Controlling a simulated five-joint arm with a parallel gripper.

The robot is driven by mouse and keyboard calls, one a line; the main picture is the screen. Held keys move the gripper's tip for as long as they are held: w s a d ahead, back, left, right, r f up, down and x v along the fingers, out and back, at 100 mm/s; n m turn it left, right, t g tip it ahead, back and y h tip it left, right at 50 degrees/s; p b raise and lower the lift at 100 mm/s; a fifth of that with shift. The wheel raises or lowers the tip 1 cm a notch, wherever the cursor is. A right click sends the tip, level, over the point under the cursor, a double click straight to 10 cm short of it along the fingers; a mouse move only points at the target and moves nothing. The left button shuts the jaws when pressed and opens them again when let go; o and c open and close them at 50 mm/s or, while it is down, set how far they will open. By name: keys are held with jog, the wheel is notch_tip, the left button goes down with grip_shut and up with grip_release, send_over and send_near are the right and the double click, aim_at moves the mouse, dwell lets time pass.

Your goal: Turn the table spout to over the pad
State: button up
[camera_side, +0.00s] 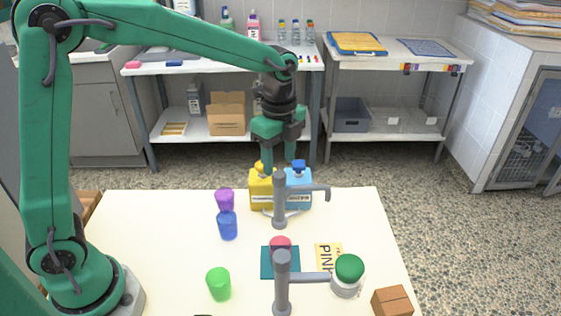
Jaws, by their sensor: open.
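Two grey posts with sideways arms stand on the table. The rear spout (279,205) has its arm pointing right, with a short downturned end. I cannot tell which one is the table spout. A teal square pad (267,270) lies between the posts, with a reddish round thing (280,243) on or above it, partly hidden by the front post. My gripper (280,160) is open, pointing down above the rear post, near the bottles.
A yellow bottle (258,192) and a blue bottle (299,190) stand behind the rear post. Purple (225,201), blue (227,226) and green (218,284) cups stand left. A yellow card (329,256) and a brown block (392,301) lie right.

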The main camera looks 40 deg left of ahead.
aim_at(279, 174)
jog(key=shift+f, duration=2.25)
grip_shut()
